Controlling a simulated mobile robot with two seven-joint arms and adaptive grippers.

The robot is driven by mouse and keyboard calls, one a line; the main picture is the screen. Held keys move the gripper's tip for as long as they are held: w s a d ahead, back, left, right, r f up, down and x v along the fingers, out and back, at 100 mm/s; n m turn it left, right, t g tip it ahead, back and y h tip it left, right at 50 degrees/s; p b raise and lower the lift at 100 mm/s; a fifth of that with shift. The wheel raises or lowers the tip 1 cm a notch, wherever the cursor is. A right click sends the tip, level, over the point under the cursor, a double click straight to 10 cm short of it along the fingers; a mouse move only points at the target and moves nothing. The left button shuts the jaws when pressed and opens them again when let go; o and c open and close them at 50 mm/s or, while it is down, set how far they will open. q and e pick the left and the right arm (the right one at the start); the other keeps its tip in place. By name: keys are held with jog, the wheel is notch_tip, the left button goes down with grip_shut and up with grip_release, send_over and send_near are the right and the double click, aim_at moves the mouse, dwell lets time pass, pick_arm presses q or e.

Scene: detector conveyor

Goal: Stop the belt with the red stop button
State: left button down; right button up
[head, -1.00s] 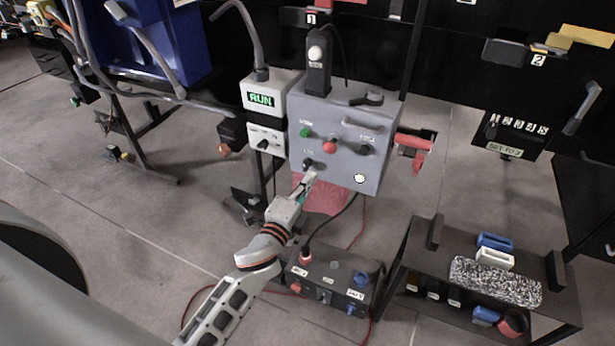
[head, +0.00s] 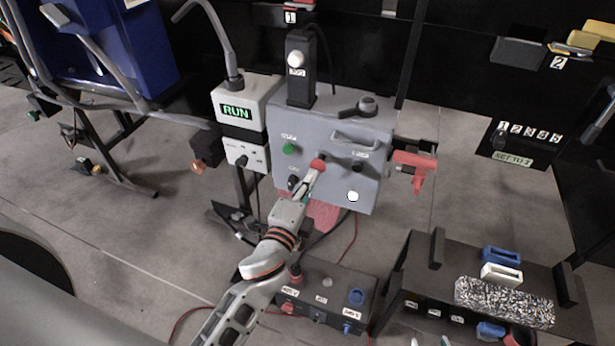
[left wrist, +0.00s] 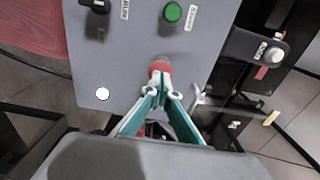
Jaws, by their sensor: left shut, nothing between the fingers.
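The red stop button (head: 318,164) is on the front of the grey control box (head: 330,125). It also shows in the left wrist view (left wrist: 159,67). The display (head: 237,112) left of the box reads RUN in green. Two pale tips (head: 428,342) at the bottom edge may be my right gripper, mostly out of frame.
A green button (head: 288,149) and a black knob (head: 358,167) flank the red one. Another dark knob (head: 293,182) sits lower left, close to my gripper. A handle (head: 355,141) juts from the box. A red tool (head: 414,170) hangs at right. A black switch box (head: 322,290) stands below.

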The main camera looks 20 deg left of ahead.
aim_at(316, 166)
pick_arm(q)
jog(key=shift+w, duration=0.4)
pick_arm(e)
jog(key=shift+w+a+f, duration=0.15)
jog(key=shift+w+a, duration=0.05)
jog(key=shift+w, duration=0.25)
jog(key=shift+s, duration=0.1)
pick_arm(q)
jog(key=shift+w+d+r, duration=0.1)
jog(key=shift+w+r, duration=0.05)
jog(key=shift+w, duration=0.9)
jog(key=shift+r, duration=0.2)
pick_arm(e)
jog(key=shift+s+r, duration=0.15)
jog(key=shift+r, duration=0.1)
